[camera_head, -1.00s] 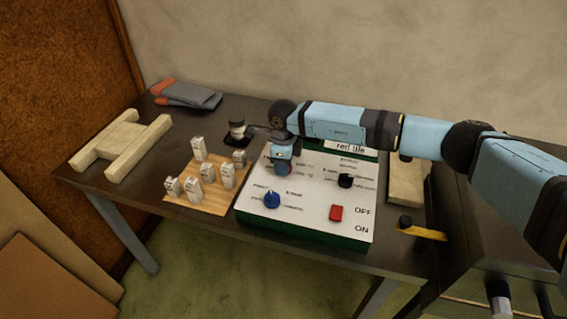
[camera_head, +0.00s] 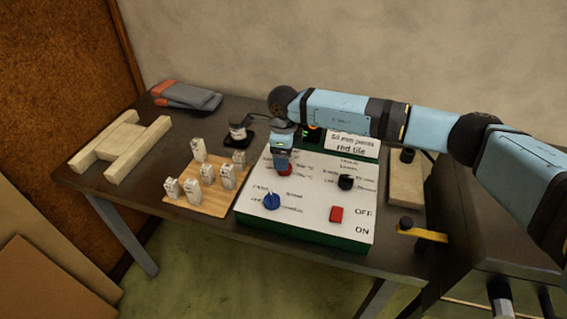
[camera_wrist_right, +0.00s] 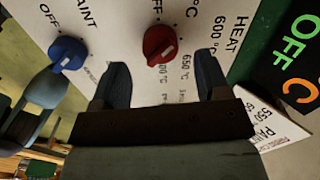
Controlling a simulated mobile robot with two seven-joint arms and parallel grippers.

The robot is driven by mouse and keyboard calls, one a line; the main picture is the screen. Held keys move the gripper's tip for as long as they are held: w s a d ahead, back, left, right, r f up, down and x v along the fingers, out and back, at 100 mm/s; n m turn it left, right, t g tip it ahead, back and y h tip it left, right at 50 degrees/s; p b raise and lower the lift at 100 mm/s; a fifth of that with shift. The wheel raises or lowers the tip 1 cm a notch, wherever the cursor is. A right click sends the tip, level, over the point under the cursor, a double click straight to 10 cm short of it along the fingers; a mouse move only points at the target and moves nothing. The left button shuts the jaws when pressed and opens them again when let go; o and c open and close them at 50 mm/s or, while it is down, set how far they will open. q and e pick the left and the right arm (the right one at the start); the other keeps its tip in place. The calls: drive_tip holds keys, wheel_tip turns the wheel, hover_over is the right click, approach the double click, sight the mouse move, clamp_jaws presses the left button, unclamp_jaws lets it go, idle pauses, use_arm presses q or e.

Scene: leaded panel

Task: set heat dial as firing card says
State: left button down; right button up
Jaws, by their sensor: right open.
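The heat dial is a red knob (camera_wrist_right: 160,43) with a white pointer mark, near the HEAT lettering in the right wrist view. In the head view the red knob (camera_head: 285,171) shows just below my right gripper (camera_head: 282,163). In the wrist view my right gripper (camera_wrist_right: 163,73) is open, its two fingers spread either side of the knob's line and apart from it. I cannot tell which printed value the pointer marks.
The white panel (camera_head: 310,212) also carries a blue PAINT knob (camera_head: 272,201), a black knob (camera_head: 345,182) and a red OFF/ON switch (camera_head: 336,214). A display (camera_wrist_right: 292,65) shows green "OFF". Several small grey pieces (camera_head: 207,173) stand on a wooden board left of the panel.

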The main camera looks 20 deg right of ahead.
wheel_tip(320, 180, up, 10)
drive_tip(key=shift+b, duration=0.45)
